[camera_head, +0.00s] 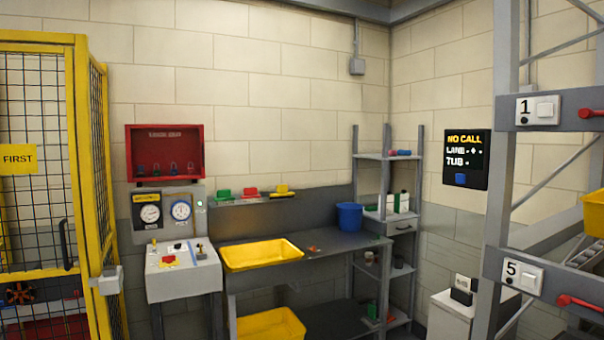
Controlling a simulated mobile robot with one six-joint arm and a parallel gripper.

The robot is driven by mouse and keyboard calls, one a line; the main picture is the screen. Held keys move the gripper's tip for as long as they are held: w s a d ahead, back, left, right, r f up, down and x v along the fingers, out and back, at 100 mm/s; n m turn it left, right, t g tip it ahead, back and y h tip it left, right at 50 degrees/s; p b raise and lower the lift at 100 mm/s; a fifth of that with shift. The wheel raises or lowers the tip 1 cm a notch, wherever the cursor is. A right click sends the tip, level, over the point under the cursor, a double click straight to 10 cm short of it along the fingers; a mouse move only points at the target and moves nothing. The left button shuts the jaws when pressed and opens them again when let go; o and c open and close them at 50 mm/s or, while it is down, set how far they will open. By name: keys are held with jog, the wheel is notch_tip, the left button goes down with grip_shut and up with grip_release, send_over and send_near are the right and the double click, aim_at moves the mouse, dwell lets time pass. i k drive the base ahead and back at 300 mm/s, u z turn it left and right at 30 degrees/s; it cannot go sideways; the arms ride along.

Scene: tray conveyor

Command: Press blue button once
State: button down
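The panel's lit text reads "NO CALL", "LANE" and "TUB", with dashes after the last two. I cannot tell from here whether the button is raised or pressed in. My gripper is not in view.
A grey rack (497,150) with plates "1" and "5" and red levers stands at right, near the panel. A white cabinet (452,313) stands below the panel. A workbench (335,242) with yellow tubs, a control console (180,277) and a yellow cage (80,150) are left.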

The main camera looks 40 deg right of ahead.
aim_at(459, 179)
jog(key=z, duration=0.6)
jog(key=i, duration=1.2)
jog(key=z, duration=1.05)
jog(key=k, duration=0.8)
jog(key=z, duration=0.2)
jog(key=i, duration=0.9)
jog(key=u, duration=0.05)
